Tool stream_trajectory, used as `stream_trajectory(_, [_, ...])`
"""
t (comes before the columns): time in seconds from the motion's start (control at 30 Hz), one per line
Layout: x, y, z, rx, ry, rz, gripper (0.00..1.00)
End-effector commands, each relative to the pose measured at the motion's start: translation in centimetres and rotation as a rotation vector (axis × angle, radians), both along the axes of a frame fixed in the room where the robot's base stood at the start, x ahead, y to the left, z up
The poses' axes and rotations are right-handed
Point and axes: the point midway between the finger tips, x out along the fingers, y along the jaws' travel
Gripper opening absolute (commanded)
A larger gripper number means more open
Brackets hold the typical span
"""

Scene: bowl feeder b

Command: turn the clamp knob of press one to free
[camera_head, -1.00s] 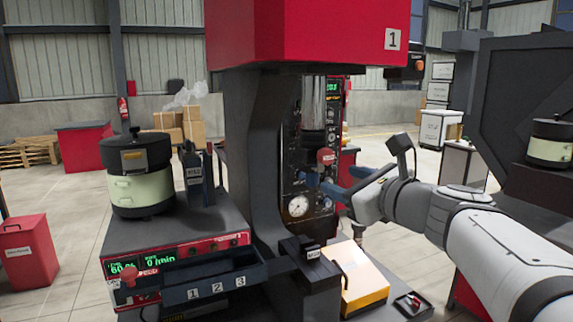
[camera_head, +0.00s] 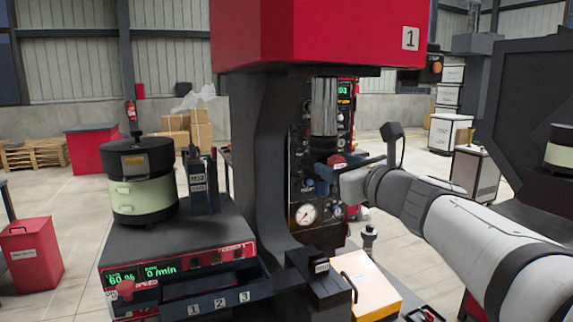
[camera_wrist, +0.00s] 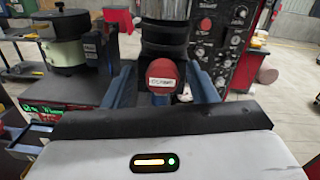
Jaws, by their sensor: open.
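Press one (camera_head: 246,150) stands in the middle of the head view, with a red head marked 1 above a dark column. Its clamp knob (camera_head: 337,160) is a red round cap below the shiny cylinder. In the wrist view the red knob (camera_wrist: 162,76) faces me with a white label too blurred to read. My gripper (camera_head: 322,176) is at the knob in the head view. In the wrist view my gripper (camera_wrist: 162,86) is open, its blue fingers on the left and right of the knob with gaps visible. Contact with the knob is not seen.
A control panel with a gauge (camera_head: 306,214) is behind the gripper. A lidded bowl feeder (camera_head: 140,187) stands on the left bench. A yellow box (camera_head: 366,283) and a dark block (camera_head: 318,278) sit low in front of the press.

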Motion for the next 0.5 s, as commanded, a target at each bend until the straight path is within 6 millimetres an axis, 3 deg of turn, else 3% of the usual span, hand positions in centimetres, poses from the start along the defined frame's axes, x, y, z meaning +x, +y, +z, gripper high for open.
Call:
stream_trajectory(0.07, [-0.01, -0.18, 0.01, 0.000, -0.001, -0.004, 0.51])
stream_trajectory(0.5, [-0.01, -0.45, -0.01, 0.000, 0.000, -0.008, 0.15])
